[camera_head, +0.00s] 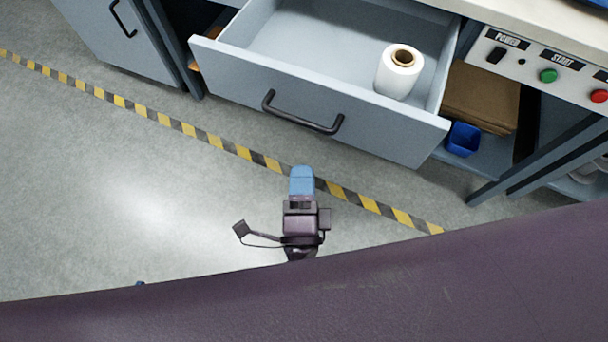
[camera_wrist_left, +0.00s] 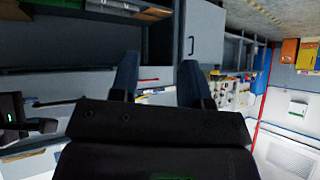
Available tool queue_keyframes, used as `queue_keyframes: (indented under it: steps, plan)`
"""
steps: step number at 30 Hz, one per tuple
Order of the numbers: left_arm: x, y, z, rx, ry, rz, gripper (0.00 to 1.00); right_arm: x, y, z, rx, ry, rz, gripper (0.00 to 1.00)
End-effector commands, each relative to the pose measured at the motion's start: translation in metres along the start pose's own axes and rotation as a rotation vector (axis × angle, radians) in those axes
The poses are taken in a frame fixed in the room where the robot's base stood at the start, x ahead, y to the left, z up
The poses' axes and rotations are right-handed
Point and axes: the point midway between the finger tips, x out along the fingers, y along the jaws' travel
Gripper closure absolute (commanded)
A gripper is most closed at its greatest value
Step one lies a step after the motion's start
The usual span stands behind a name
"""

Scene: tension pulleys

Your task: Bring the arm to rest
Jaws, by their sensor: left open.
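My right gripper (camera_head: 302,180) shows in the head view, in front of the open drawer and above the floor. Its blue fingers overlap into one block, so the gap between them is hidden. No object is visible at its tips. My left gripper (camera_wrist_left: 160,76) shows in the left wrist view with its two dark blue fingers spread apart and nothing between them. In the head view most of the left arm is hidden behind my purple body at the bottom.
A grey drawer (camera_head: 300,88) stands open with a white roll (camera_head: 398,72) in it. Yellow-black tape (camera_head: 180,126) crosses the floor, which is clear at the left.

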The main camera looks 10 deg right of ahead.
Motion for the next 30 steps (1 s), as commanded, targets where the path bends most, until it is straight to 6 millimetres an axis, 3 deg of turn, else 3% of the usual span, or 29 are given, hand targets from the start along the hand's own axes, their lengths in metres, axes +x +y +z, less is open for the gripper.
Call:
queue_keyframes:
  steps: [16, 19, 23, 30]
  plan:
    - [0.002, 0.000, -0.003, 0.001, 0.007, 0.001, 0.57, 0.000, 0.000, 0.000, 0.001, 0.000, 0.000, 0.61]
    - [0.000, -0.001, -0.008, 0.000, 0.018, -0.002, 0.57, 0.004, -0.010, 0.000, 0.004, 0.002, -0.017, 0.61]
    - [-0.010, -0.007, -0.030, -0.007, 0.057, -0.013, 0.57, 0.020, -0.050, -0.002, 0.017, 0.009, -0.085, 0.61]
    - [-0.037, -0.011, -0.056, -0.049, 0.086, -0.026, 0.57, 0.052, -0.159, -0.007, 0.048, 0.027, -0.251, 0.61]
